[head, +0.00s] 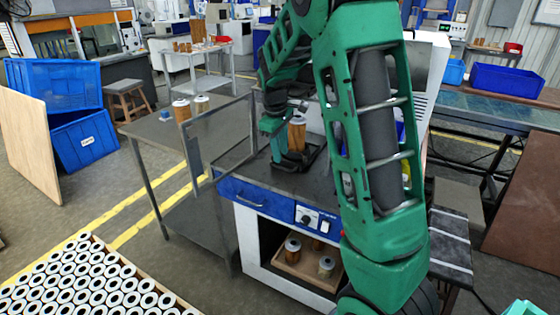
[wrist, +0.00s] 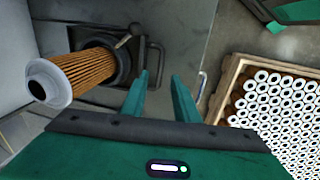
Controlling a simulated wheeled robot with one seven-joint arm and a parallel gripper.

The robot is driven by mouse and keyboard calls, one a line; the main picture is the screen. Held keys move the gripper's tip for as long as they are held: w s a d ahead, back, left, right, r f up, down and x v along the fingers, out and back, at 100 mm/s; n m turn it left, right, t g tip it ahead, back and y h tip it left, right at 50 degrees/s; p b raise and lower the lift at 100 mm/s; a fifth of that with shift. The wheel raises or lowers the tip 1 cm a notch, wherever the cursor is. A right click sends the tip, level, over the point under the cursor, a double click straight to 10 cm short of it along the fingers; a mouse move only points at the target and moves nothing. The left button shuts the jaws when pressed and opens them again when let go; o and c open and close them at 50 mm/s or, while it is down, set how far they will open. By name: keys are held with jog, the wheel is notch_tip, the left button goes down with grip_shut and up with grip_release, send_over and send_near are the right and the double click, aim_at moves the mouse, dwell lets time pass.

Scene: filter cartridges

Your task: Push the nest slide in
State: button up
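A pleated orange-brown filter cartridge with white end caps (wrist: 85,76) stands in the dark round nest of the nest slide (wrist: 122,70) in the wrist view. The slide has a dark loop handle (wrist: 158,60) on its right side. In the head view, the cartridge (head: 297,136) stands on the machine's dark top, and the black slide (head: 312,160) is partly hidden by my arm. My gripper (wrist: 160,78) is open, with nothing between its two green fingers. In the wrist picture its fingertips lie just below the handle; I cannot tell whether they touch it.
A framed clear door (head: 220,130) stands open at the machine's left. The machine has a blue front panel (head: 245,192) and a lower bay with cartridges on a tray (head: 290,265). A crate of white-ended cartridges (wrist: 232,78) lies on the floor. A side table (head: 150,130) stands left.

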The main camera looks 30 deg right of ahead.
jog(key=r, duration=0.3)
jog(key=a+r, duration=0.1)
jog(key=r, duration=0.1)
jog(key=shift+s+r, duration=0.1)
jog(key=shift+s, duration=0.05)
